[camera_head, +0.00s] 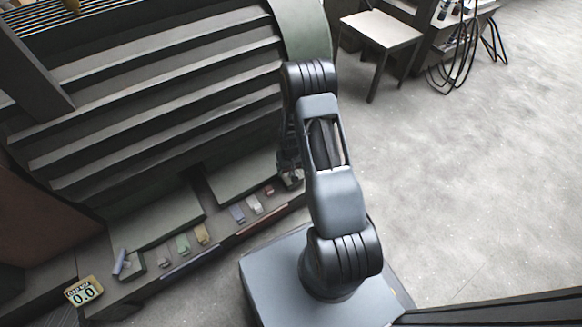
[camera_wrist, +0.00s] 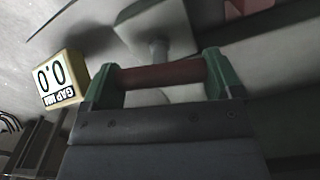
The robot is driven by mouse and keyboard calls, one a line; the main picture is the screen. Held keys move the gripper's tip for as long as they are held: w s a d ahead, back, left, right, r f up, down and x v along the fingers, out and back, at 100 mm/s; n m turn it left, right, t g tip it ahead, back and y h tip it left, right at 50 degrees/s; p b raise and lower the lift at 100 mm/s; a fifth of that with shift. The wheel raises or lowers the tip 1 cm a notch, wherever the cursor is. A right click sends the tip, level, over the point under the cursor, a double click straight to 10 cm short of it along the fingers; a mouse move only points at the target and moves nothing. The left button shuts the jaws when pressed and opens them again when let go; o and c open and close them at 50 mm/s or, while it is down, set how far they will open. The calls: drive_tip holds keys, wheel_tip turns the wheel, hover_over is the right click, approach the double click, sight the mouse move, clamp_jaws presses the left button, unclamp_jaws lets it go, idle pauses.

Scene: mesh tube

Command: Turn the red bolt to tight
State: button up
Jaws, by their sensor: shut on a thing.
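In the wrist view my gripper (camera_wrist: 163,80) has two green fingertips, one at each end of a dull red bar, the red bolt (camera_wrist: 165,74). The fingers are shut on it, and the bar lies nearly level across the picture between them. A pale block with a short stem (camera_wrist: 156,28) stands just behind the bar. In the head view my gripper (camera_head: 290,172) is at the right end of the low bench, partly hidden by my arm. I cannot make out the red bolt there.
Several small coloured blocks (camera_head: 202,233) line the bench edge. The floor (camera_head: 470,170) on the right is clear.

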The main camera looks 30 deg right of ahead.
drive_tip(key=m+p, duration=0.1)
drive_tip(key=m, duration=0.3)
drive_tip(key=shift+m, duration=0.4)
drive_tip(key=m, duration=0.5)
drive_tip(key=shift+p, duration=0.35)
drive_tip(key=m, duration=0.9)
drive_tip(key=shift+m+p, duration=0.3)
drive_tip(key=shift+p, duration=0.1)
drive_tip(key=shift+m, duration=0.3)
drive_tip(key=o, duration=0.7)
drive_tip(key=shift+o, duration=0.2)
